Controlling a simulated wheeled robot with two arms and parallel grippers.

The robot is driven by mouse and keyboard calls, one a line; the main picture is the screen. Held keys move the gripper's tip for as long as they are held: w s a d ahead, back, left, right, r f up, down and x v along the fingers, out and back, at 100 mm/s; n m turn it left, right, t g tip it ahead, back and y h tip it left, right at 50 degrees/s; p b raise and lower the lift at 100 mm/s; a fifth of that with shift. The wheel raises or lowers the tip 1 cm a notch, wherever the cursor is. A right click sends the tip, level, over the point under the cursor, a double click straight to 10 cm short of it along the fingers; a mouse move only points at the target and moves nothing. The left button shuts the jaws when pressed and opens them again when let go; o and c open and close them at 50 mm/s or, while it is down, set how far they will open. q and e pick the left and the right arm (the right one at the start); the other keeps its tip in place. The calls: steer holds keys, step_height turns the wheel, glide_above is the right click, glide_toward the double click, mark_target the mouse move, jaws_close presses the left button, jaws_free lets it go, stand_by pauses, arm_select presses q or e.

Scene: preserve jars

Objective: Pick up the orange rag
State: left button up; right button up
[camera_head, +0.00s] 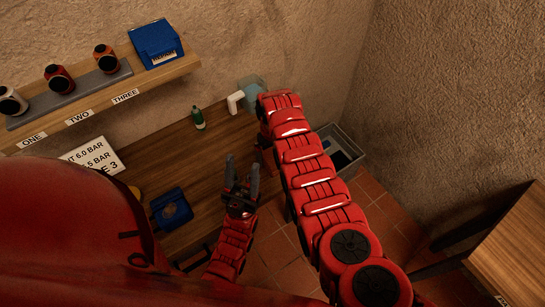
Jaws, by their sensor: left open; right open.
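I cannot make out an orange rag for certain. A small yellow-orange patch (135,192) shows beside my large red arm part at the left, mostly hidden, and I cannot tell what it is. My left gripper (242,172) is open and empty, its two dark fingers pointing up the picture over the front edge of the wooden bench (180,150). It is right of a blue box. My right arm runs up the middle of the picture, and its gripper is hidden behind its own links.
The blue box (171,209) and a green bottle (198,118) stand on the bench. A wall shelf (150,79) holds several jars and a blue bin (156,43). A grey crate (345,141) is behind my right arm. A wooden table (515,250) stands at lower right.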

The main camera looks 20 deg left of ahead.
mark_target(272, 156)
steer(key=shift+f, duration=0.5)
steer(key=c, duration=1.2)
steer(key=shift+r, duration=0.1)
steer(key=shift+r, duration=0.4)
step_height(272, 156, up, 7)
steer(key=b, duration=0.2)
steer(key=shift+f+b, duration=0.2)
steer(key=shift+b, duration=0.2)
steer(key=shift+r+p, duration=0.3)
steer(key=shift+r, duration=1)
